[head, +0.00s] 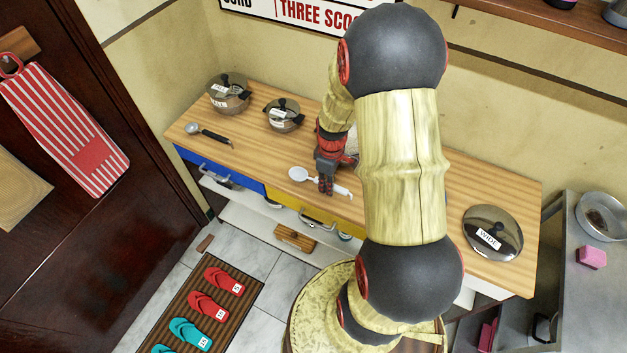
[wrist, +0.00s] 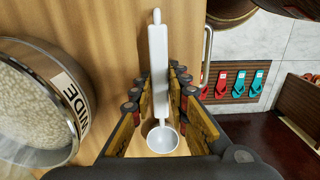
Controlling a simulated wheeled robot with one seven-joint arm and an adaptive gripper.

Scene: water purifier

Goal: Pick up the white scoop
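The white scoop (head: 303,174) lies on the wooden counter near its front edge, bowl to the left and handle to the right in the head view. In the wrist view the scoop (wrist: 159,70) lies lengthwise between the fingers, with its round bowl nearest the camera. My gripper (head: 326,188) is low over the scoop and hides part of its handle in the head view. In the wrist view my gripper (wrist: 160,88) is open, with one finger on each side of the handle. The gaps beside the handle look narrow, and contact is hard to judge.
A pot of white grains labelled WIDE (wrist: 40,100) stands close to my gripper. Two lidded pots (head: 230,95) (head: 284,115) and a dark-handled ladle (head: 208,133) are on the counter's left. A WIDE lid (head: 492,233) lies at right. A drawer handle (head: 318,219) juts from the front.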

